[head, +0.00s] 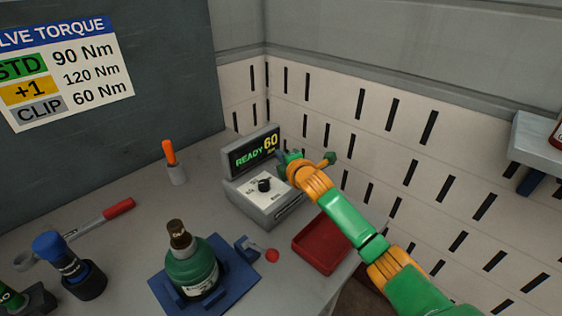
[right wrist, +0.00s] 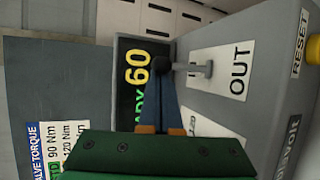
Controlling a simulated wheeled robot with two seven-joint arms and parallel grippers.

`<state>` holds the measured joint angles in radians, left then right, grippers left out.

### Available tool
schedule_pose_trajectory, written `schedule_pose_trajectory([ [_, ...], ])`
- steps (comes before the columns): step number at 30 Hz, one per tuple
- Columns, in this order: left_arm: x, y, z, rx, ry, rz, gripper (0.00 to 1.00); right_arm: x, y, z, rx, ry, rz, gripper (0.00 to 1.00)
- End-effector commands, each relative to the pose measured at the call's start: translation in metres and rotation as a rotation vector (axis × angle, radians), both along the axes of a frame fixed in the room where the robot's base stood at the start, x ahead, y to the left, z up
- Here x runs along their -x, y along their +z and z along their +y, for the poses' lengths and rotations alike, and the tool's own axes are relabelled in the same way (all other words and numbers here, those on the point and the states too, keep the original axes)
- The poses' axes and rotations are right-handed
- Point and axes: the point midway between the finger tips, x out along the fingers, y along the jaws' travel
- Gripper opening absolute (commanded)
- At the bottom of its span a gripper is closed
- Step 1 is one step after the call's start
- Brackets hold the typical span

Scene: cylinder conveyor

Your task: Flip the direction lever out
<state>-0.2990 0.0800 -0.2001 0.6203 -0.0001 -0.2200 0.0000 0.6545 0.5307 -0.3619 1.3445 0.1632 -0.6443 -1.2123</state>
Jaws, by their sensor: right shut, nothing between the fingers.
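In the right wrist view the lever (right wrist: 190,67) is a grey bar with a rounded end, standing over the white plate beside the printed word OUT (right wrist: 238,72). My right gripper (right wrist: 165,68) is shut and empty, its fingertips close to the lever; I cannot tell whether they touch it. In the head view my right gripper (head: 285,158) is by the display's right side. My left gripper is out of view.
A red tray (head: 318,262) lies right of the box. A green cylinder (head: 191,268) stands in a blue fixture in front. A slotted wall (head: 345,110) bounds the back.

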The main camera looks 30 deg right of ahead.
Motion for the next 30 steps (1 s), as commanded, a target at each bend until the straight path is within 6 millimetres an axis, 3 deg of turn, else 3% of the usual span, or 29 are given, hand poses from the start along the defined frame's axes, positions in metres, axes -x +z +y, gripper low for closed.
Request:
schedule_pose_trajectory([
  [8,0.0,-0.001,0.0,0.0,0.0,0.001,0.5,0.001,0.0,0.0,-0.002,0.0,-0.005,0.0],
  [30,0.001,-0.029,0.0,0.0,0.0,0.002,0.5,0.008,-0.001,-0.003,-0.052,-0.001,-0.148,0.0],
])
